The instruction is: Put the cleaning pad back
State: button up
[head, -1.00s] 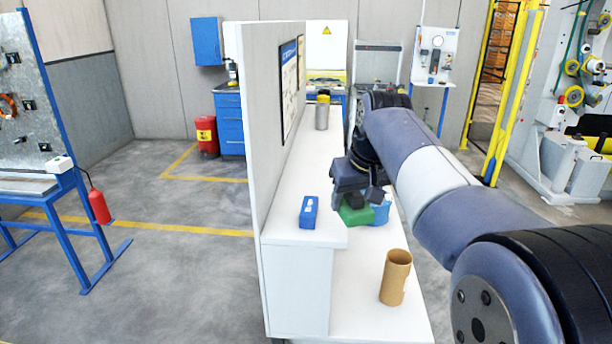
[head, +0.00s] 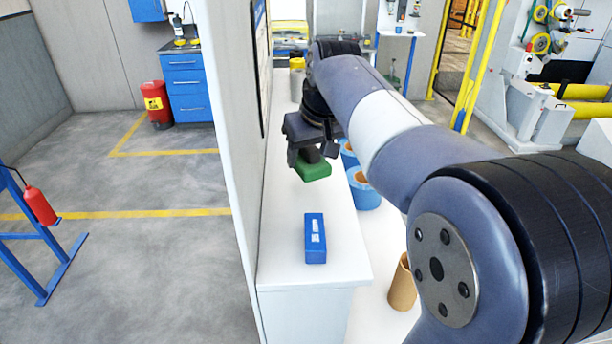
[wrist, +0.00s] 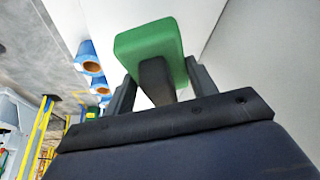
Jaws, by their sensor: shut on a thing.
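The cleaning pad, a green block with a dark grip (head: 313,172), hangs below my gripper (head: 311,154) in the head view. In the wrist view the green pad (wrist: 148,42) shows beyond the jaws. My gripper (wrist: 160,86) is shut on the pad's dark grip, between its two fingers. The pad is over the white upper shelf (head: 338,232), behind the blue box. I cannot tell whether the pad touches the shelf.
A blue box (head: 315,238) stands on the shelf's near part. Blue-wrapped coils (head: 362,188) and a brown cardboard tube (head: 403,285) stand lower to the right. A white partition (head: 235,120) bounds the shelf's left. A yellow-topped canister (head: 297,75) stands farther back.

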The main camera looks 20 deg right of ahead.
aim_at(316, 154)
jog(key=shift+f+p, duration=0.35)
jog(key=shift+f, duration=2.7)
jog(key=shift+f, duration=0.1)
jog(key=o, duration=1)
jog(key=shift+c, duration=0.2)
jog(key=b+v, duration=0.1)
jog(key=v, duration=1.1)
